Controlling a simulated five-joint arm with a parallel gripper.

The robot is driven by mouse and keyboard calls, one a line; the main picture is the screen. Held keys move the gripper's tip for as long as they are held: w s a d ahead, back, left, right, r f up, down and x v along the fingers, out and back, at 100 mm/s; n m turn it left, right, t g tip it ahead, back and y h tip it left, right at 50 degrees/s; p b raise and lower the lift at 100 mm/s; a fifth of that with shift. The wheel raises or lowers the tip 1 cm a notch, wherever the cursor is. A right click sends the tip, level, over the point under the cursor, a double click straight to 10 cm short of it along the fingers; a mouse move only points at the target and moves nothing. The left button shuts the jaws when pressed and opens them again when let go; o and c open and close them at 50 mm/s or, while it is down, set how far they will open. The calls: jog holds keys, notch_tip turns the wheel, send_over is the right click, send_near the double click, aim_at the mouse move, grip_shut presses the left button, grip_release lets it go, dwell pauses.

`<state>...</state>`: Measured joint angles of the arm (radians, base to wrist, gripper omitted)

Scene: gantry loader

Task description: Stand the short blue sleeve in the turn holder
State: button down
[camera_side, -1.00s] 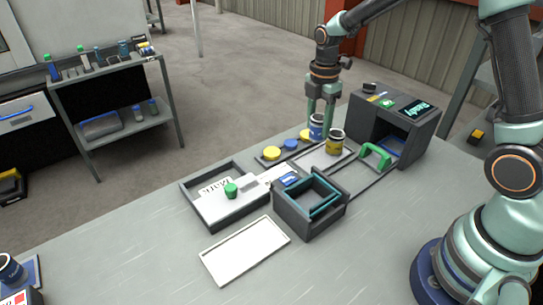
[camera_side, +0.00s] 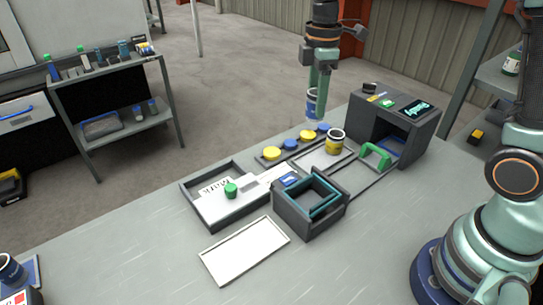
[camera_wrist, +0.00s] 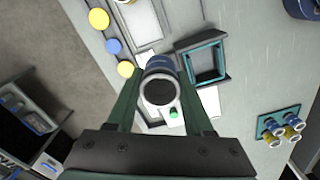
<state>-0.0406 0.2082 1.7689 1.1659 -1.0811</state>
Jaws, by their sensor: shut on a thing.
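My gripper (camera_side: 319,88) is shut on a short blue sleeve (camera_side: 311,103) with a pale band, holding it upright in the air above the back of the bench. In the wrist view the blue sleeve (camera_wrist: 158,64) sits between my fingers, its dark round opening facing the camera. No part is clearly marked as the turn holder. A dark box (camera_side: 300,222) with a teal square frame (camera_side: 325,208) inside stands mid-bench, in front of the sleeve; I cannot tell if this is the holder.
A yellow sleeve (camera_side: 335,141) stands on a white plate (camera_side: 313,160) beside a strip of yellow and blue discs (camera_side: 289,144). A dark machine (camera_side: 413,118) is at right. A tray (camera_side: 213,215) with a green knob (camera_side: 231,190) is left. A white mat (camera_side: 243,252) lies bare in front.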

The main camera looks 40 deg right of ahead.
jog(key=s+a+f+m, duration=0.5)
jog(key=s+a+m, duration=0.35)
jog(key=m, duration=0.35)
jog(key=shift+s+d+f, duration=0.1)
jog(key=shift+d+f, duration=0.05)
jog(key=shift+f, duration=2.1)
jog(key=shift+s+d+f, duration=0.1)
jog(key=shift+d+f, duration=0.05)
jog(key=shift+f, duration=2.1)
jog(key=shift+f, duration=0.15)
grip_release()
notch_tip(320, 180, up, 9)
